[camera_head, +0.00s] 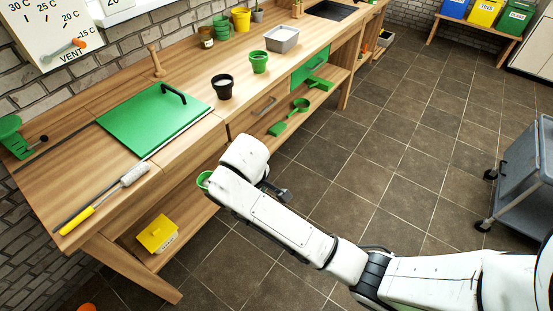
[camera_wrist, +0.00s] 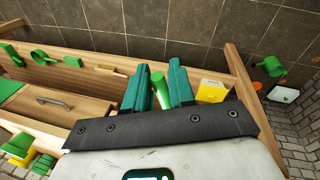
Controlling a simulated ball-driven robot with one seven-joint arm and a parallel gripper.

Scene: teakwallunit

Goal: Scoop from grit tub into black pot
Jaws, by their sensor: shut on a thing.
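My gripper (camera_wrist: 158,85) is shut on a green handle (camera_wrist: 160,88), taken to be a scoop's. My gripper is well away from both.
A green pot (camera_head: 259,63) stands between black pot and tub. A green board (camera_head: 155,118) with a black handle lies nearer. Green tools (camera_head: 300,105) and a yellow box (camera_head: 158,234) lie on the lower shelf. A grey cart (camera_head: 520,175) stands at right; the floor between is clear.

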